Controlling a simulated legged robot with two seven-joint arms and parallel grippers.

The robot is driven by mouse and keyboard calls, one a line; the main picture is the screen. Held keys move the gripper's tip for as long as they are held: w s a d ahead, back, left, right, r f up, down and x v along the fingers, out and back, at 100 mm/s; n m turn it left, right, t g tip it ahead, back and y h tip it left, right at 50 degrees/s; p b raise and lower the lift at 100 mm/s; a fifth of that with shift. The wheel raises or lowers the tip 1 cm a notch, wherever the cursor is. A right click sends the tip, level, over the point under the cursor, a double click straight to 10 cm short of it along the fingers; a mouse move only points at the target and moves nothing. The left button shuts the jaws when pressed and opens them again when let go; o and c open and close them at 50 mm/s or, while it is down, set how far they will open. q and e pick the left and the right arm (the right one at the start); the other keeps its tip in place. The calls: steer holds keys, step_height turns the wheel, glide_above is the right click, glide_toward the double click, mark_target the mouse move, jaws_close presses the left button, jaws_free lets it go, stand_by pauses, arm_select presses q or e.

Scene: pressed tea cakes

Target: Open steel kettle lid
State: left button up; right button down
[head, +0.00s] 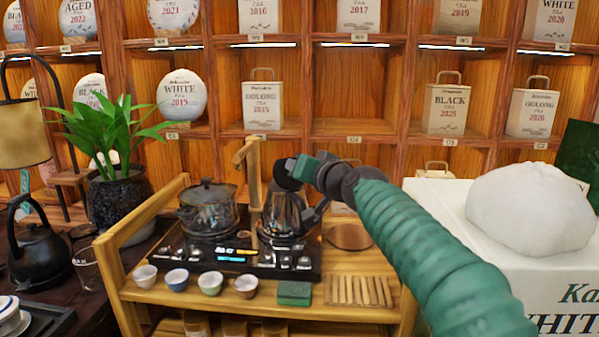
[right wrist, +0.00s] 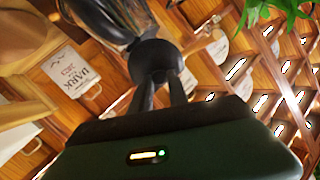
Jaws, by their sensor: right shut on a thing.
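The steel kettle (head: 285,212) stands on the black tea stove, right of a glass pot. My right arm reaches in from the right, and my right gripper (head: 297,170) is at the top of the kettle. In the right wrist view, the two dark fingers of my right gripper (right wrist: 161,92) are shut on a round black piece (right wrist: 156,60), seemingly the lid knob. Shiny kettle metal (right wrist: 110,18) shows just beyond it. The lid itself is mostly hidden, and I cannot tell whether it is seated or raised. My left gripper is not in view.
The glass pot (head: 207,207) and a wooden upright (head: 254,185) stand close left of the kettle. Several small cups (head: 178,279), a green block (head: 294,293) and a slatted wooden rack (head: 358,291) line the front. A white box (head: 440,205) stands right.

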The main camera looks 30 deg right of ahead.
steer(key=shift+a+f, duration=0.1)
steer(key=shift+f, duration=0.35)
steer(key=c, duration=1.5)
jaws_free()
steer(key=shift+w, duration=0.1)
steer(key=shift+c, duration=0.2)
steer(key=shift+o, duration=1.3)
steer(key=shift+w, duration=0.1)
steer(key=shift+r, duration=0.15)
steer(key=s+r+b, duration=0.3)
steer(key=s+b, duration=0.5)
steer(key=s, duration=0.8)
steer(key=shift+s+a, duration=0.2)
steer(key=shift+s, duration=0.15)
